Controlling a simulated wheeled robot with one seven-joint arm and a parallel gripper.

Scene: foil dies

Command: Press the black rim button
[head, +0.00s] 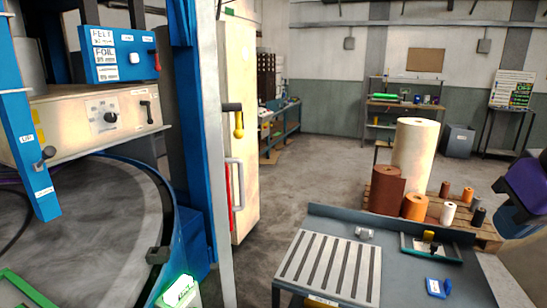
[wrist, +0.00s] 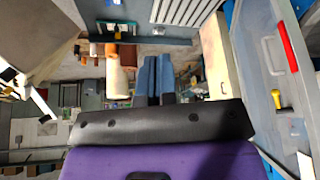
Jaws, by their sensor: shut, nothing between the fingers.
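A small black block (head: 158,255), which looks like the black rim button, sits on the blue rim (head: 172,215) of the large round machine at the lower left of the head view. I cannot make it out in the wrist view. My gripper (wrist: 156,56) shows in the wrist view as two blue fingers close side by side, shut and empty, beyond its black and purple body. In the head view only a purple part of my arm shows at the right edge, far from the black block; the fingers are not visible there.
A green-lit box (head: 178,292) stands just below the black block. A white post and a cream cabinet (head: 238,130) with a yellow-knobbed handle stand right of the machine. A grey table (head: 400,285) with a slatted plate is at front right. Open floor lies behind.

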